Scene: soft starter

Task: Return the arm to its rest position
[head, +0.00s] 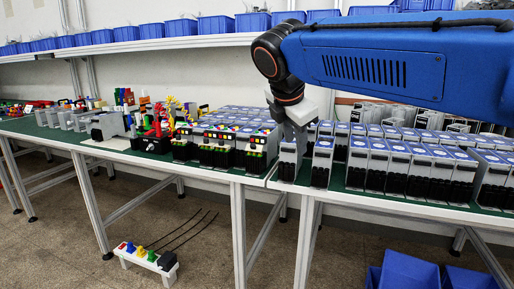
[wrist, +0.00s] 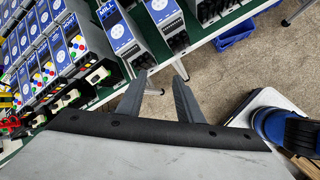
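My blue arm reaches in from the right in the head view and bends down to my gripper (head: 293,138) at the front edge of the benches. In the wrist view the two dark fingers of my gripper (wrist: 159,80) stand apart with nothing between them. The nearest soft starters, one grey-and-black unit (wrist: 122,38) and another beside it (wrist: 165,22), lie beyond the fingertips. In the head view one soft starter (head: 288,161) appears just below the gripper. I cannot tell from there whether they touch.
Rows of soft starters (head: 395,165) fill the right bench. Units with coloured buttons (head: 218,150) and loose parts crowd the left bench.

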